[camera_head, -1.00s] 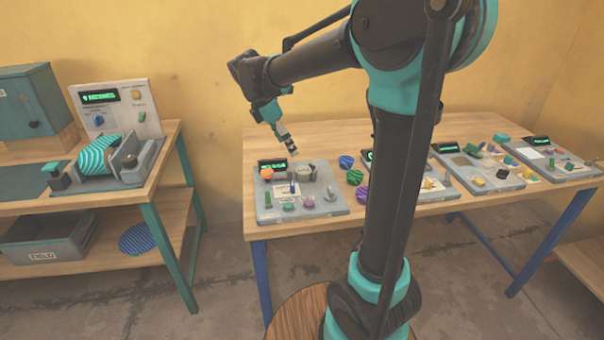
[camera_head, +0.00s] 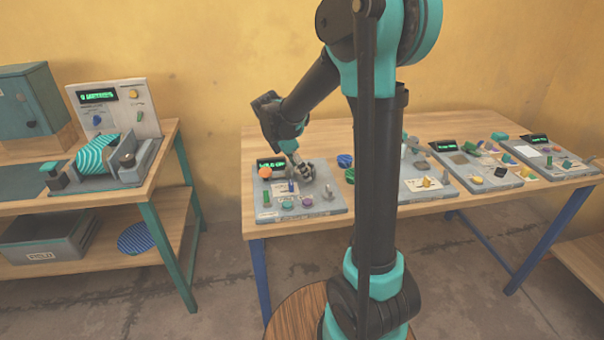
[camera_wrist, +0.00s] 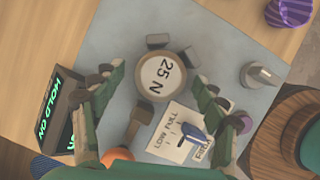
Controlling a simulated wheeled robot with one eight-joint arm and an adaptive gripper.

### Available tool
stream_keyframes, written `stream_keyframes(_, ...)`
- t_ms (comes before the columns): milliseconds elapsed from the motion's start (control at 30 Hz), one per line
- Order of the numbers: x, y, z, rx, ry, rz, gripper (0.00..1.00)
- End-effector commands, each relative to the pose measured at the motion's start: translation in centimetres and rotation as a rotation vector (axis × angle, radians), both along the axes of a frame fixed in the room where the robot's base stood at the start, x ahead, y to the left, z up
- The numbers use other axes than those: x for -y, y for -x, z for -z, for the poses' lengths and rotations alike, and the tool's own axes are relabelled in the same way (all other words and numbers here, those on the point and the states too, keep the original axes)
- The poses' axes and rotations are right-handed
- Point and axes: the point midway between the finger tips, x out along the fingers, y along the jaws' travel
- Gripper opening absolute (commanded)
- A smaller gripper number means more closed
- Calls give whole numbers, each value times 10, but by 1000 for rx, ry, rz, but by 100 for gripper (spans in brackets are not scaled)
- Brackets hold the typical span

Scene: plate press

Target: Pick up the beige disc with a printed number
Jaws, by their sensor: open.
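The beige disc (camera_wrist: 163,80) shows in the wrist view with "25 N" printed on its pale face. It sits on a grey board (camera_wrist: 215,45), with small dark blocks around its edge. My gripper (camera_wrist: 156,76) is open, with one finger on each side of the disc. A gap seems to show on both sides; I cannot tell how far the fingertips are above the board. In the head view my gripper (camera_head: 302,168) is over the leftmost grey board (camera_head: 335,206) and hides the disc there.
A metal peg (camera_wrist: 259,76), a blue lever (camera_wrist: 190,131) and a lit display (camera_wrist: 58,110) surround the disc. An orange ball (camera_head: 265,172) is on the board's left. A striped machine (camera_head: 100,155) stands on the left bench.

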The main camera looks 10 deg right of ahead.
Motion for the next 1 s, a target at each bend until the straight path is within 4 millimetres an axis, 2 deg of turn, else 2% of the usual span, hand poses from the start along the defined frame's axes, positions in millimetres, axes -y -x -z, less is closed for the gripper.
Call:
stream_keyframes(233, 0, 0, 1, 0, 0, 0, 71)
stream_keyframes(700, 0, 0, 1, 0, 0, 0, 13)
stream_keyframes(1000, 0, 0, 0, 0, 0, 0, 12)
